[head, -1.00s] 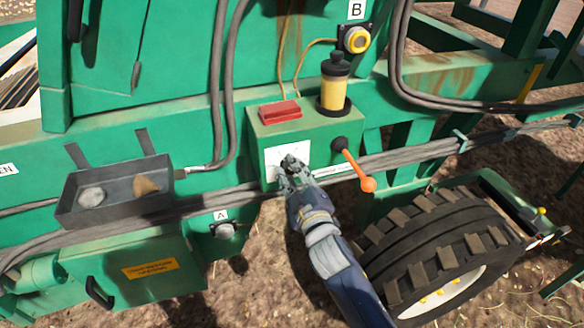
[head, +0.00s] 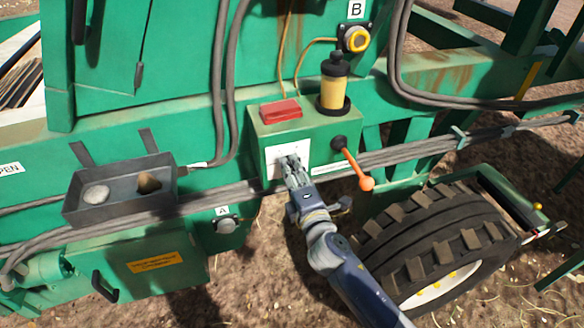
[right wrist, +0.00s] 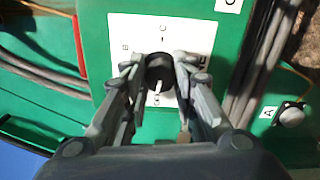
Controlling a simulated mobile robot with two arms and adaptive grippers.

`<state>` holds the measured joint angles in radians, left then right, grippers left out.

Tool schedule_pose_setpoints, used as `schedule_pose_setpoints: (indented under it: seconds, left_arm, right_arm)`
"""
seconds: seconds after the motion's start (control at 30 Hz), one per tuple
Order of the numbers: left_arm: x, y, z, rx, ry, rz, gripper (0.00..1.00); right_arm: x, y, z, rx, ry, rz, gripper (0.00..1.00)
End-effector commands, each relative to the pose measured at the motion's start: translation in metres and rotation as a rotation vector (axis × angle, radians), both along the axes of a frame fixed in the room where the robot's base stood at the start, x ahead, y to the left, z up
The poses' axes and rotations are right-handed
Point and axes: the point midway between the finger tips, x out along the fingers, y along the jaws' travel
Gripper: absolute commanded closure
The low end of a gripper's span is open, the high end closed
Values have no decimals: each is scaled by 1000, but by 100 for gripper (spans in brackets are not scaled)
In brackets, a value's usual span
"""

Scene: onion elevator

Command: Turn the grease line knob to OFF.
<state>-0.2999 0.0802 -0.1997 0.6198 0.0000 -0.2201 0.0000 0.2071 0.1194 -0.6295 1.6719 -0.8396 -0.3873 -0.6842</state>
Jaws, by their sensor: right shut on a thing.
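The grease line knob (right wrist: 160,68) is a dark round knob with a white pointer mark, on a white plate (right wrist: 122,30) on the front of the green box. In the right wrist view the pointer points down in the picture. The plate's small lettering is too unclear to read. My right gripper (head: 290,163) is at the plate in the head view and hides the knob there. In the right wrist view its two fingers (right wrist: 159,75) close on the knob from both sides. My left gripper is not in view.
An orange-tipped lever (head: 355,168) sticks out right of the plate. A yellow grease reservoir (head: 334,92) and a red block (head: 281,112) top the box (head: 316,128). A grey tray (head: 120,205) with two lumps hangs at left. A large tyre (head: 440,235) stands at lower right.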

Motion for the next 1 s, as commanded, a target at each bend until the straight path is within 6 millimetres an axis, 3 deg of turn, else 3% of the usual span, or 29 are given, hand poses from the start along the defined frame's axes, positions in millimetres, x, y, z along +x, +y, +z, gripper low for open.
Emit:
schedule_pose_setpoints:
  seconds: [0.3, 0.83, 0.87, 0.9, 0.93, 1.0]
  left_arm:
    - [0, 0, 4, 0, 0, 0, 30]
    - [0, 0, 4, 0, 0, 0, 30]
    - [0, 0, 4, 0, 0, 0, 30]
    - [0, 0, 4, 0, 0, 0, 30]
    - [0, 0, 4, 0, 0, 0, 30]
    - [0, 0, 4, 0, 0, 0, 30]
  right_arm:
    - [0, 0, 0, -111, -37, 0, 98]
    - [0, 0, 0, -131, -44, 0, 98]
    - [0, 0, 0, -131, -44, 0, 70]
    - [0, 0, 0, -131, -44, 0, 61]
    - [0, 0, 0, -131, -44, 0, 54]
    - [0, 0, 0, -130, -43, 0, 54]
